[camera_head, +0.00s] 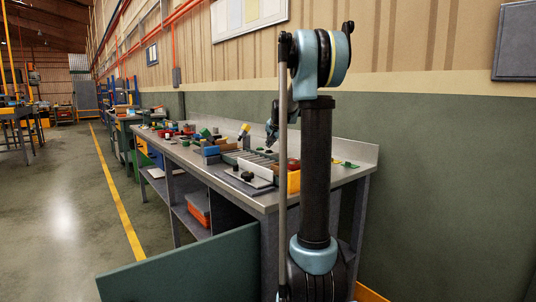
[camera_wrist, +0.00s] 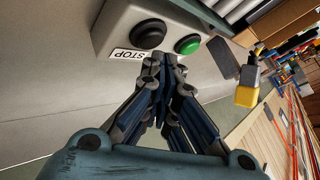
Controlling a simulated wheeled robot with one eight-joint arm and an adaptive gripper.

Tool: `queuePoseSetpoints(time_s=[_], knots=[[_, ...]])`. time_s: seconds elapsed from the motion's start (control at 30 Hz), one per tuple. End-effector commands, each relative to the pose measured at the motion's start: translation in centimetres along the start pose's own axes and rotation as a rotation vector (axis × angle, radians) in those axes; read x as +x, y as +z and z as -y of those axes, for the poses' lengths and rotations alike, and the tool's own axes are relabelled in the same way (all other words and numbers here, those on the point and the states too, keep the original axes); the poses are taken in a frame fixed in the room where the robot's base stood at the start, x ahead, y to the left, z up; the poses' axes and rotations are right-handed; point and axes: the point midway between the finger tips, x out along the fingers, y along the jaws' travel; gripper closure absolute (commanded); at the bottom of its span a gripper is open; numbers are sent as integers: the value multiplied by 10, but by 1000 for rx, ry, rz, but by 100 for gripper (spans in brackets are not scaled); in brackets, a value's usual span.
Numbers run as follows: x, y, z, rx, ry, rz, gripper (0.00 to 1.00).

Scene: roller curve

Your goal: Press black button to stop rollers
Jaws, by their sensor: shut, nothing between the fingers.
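The black button (camera_wrist: 150,34) is a round dome on a grey control box (camera_wrist: 108,24) in the wrist view, beside a white STOP label (camera_wrist: 127,54). A green button (camera_wrist: 188,44) sits on the same box to its right. My gripper (camera_wrist: 163,60) is shut and empty. In the wrist view its tips are just below and between the two buttons, over the box's near edge; I cannot tell whether they touch it. In the head view my arm hides part of the bench and the gripper is not clearly seen.
Rollers (camera_wrist: 222,12) lie beyond the box in the wrist view, with a yellow-tipped object (camera_wrist: 247,92) at right. In the head view, the grey workbench (camera_head: 185,150) carries blue, red and orange items along the wall. An open floor (camera_head: 65,200) lies left.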

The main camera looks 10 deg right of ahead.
Motion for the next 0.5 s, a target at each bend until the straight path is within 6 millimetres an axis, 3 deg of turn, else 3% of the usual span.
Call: queuePoseSetpoints(time_s=[0.5], knots=[[4,3,-3,0,0,0,100]])
